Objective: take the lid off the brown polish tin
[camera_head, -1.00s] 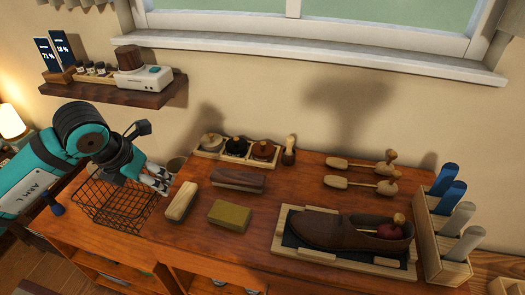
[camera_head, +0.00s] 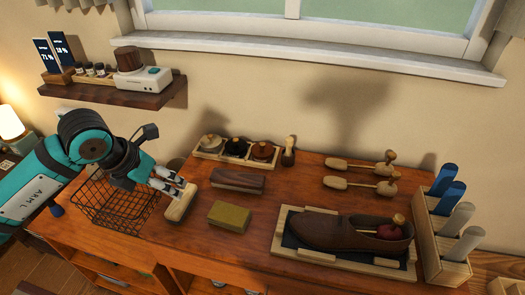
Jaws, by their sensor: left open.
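The brown polish tin (camera_head: 262,150) sits in the right compartment of a light wooden tray (camera_head: 223,155) at the back of the table. Its lid is on, with a small knob on top. A black tin (camera_head: 236,147) is in the middle compartment and a grey tin (camera_head: 210,142) in the left one. My left gripper (camera_head: 178,183) is open and empty, fingers pointing right, above or beside the light-handled brush, left of and in front of the tray. My right gripper is not in view.
A light brush (camera_head: 180,203), dark brush (camera_head: 238,181) and yellow block (camera_head: 230,216) lie in front of the tray. A small upright brush (camera_head: 289,151) stands right of it. A wire basket (camera_head: 118,208) is at left, a shoe (camera_head: 355,233) on a mat at right.

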